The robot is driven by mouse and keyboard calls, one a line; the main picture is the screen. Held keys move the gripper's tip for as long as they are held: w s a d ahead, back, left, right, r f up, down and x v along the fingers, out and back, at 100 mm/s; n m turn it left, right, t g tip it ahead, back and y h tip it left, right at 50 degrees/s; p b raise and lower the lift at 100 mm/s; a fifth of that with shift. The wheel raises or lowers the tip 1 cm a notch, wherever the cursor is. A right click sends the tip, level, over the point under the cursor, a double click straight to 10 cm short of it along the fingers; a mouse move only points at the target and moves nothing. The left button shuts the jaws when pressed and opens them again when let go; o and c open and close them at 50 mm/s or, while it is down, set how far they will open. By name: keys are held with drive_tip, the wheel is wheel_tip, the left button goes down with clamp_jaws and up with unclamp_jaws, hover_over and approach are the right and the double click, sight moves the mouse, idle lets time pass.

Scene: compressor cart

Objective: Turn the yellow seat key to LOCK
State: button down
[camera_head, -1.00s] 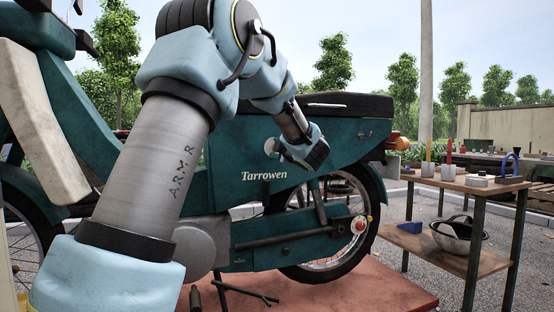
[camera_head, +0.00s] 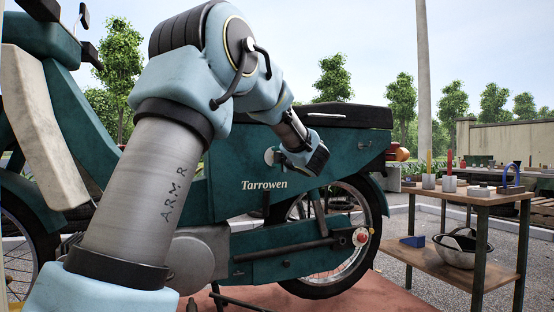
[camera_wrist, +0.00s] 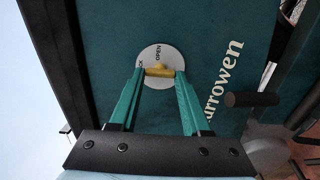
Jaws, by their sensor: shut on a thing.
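The yellow seat key (camera_wrist: 160,71) sits in a round white plate (camera_wrist: 150,54) on the motorcycle's teal side panel. In the wrist view its bar lies crosswise between the green fingertips of my gripper (camera_wrist: 160,74), which is shut on it. The word OPEN shows just above the key. Beside it, at the left, only the end of another word, "CK", shows past the left finger. In the head view the white plate (camera_head: 270,156) shows just left of my gripper's dark body, and the key itself cannot be made out.
The motorcycle's panel (camera_head: 225,170) and black seat (camera_head: 330,116) surround the lock. A footrest-like black peg (camera_wrist: 250,99) sticks out at the right in the wrist view.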

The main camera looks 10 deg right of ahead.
drive_tip(key=shift+c, duration=1.8)
unclamp_jaws()
drive_tip(key=s+d+p, duration=0.1)
drive_tip(key=s, duration=0.9)
drive_tip(key=shift+s+d, duration=0.15)
drive_tip(key=shift+s, duration=0.2)
